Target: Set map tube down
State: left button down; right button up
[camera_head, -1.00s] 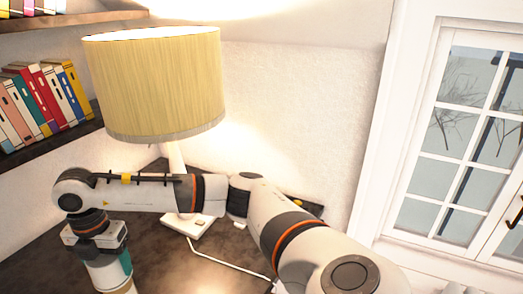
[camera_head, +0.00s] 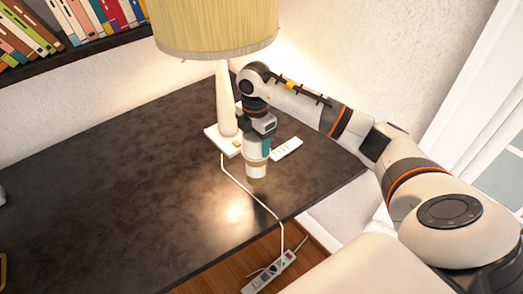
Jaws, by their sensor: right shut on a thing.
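My right gripper (camera_head: 262,138) reaches in from the right with its jaws pointing down, shut on the map tube (camera_head: 256,170). The tube is a short upright cylinder with teal, white and tan bands; its top is hidden in the jaws. It is over the dark table (camera_head: 130,175), just in front of the lamp base (camera_head: 222,142). I cannot tell whether its lower end touches the tabletop. My left gripper is not in view.
A table lamp with a yellow shade (camera_head: 215,25) stands close behind the gripper. A white slotted block (camera_head: 287,149) lies right of the tube. A white cable (camera_head: 250,190) runs over the front edge to a power strip (camera_head: 272,272). The table's left is largely clear.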

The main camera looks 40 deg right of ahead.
aim_at(256, 163)
notch_tip(256, 163, down, 2)
jog(key=shift+f, duration=0.1)
notch_tip(256, 163, down, 3)
jog(key=shift+f+p, duration=0.1)
jog(key=shift+p, duration=0.55)
jog(key=shift+f, duration=0.6)
jog(key=o, duration=1.2)
jog(key=shift+o, duration=0.2)
